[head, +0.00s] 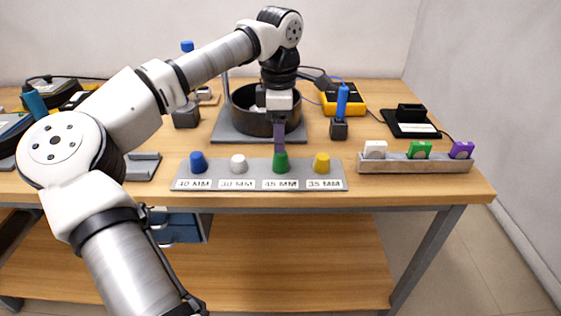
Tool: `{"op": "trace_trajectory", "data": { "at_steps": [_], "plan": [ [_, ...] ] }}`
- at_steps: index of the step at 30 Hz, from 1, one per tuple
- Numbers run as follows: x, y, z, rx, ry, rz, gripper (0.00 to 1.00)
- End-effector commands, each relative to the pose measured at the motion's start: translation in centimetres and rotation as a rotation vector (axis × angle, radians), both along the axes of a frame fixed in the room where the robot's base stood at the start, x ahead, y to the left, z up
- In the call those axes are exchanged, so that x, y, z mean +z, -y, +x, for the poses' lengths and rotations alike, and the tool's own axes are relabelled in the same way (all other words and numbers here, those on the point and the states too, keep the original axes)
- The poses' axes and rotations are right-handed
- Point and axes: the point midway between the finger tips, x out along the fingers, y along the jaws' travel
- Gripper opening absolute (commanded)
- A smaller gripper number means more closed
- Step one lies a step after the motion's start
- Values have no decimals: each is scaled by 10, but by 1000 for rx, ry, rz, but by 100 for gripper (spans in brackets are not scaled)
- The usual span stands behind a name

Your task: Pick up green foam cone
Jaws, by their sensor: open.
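The green foam cone (281,163) stands upright on a grey holder strip (261,173) near the table's front edge, above the label "45 MM". My gripper (280,150) points straight down directly over the cone, with its purple fingers at or around the cone's top. The fingers are open. The cone's top is partly hidden by the fingers, and I cannot tell whether they touch it.
A blue cone (198,162), a white cone (238,164) and a yellow cone (321,163) share the strip. A dark round pan (245,115) stands behind my gripper. A grey tray (412,166) with coloured blocks is at right. Free wood lies at far right.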

Motion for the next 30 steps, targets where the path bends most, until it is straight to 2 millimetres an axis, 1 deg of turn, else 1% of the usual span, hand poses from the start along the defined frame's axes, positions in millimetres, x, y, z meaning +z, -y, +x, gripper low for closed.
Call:
{"op": "trace_trajectory", "data": {
  "at_steps": [6, 11, 12, 15, 18, 24, 30],
  "plan": [
    [-15, 1, -2, -2, -1, -1, 61],
    [-38, 1, -8, -2, -1, -1, 61],
    [-45, 2, -9, -2, -1, -2, 61],
    [-56, 2, -8, -2, -1, -3, 61],
    [-60, 2, -8, -2, 1, -2, 61],
    [-61, 2, -8, -2, 1, -2, 61],
    [-61, 2, -8, -2, 1, -2, 35]
  ]
}}
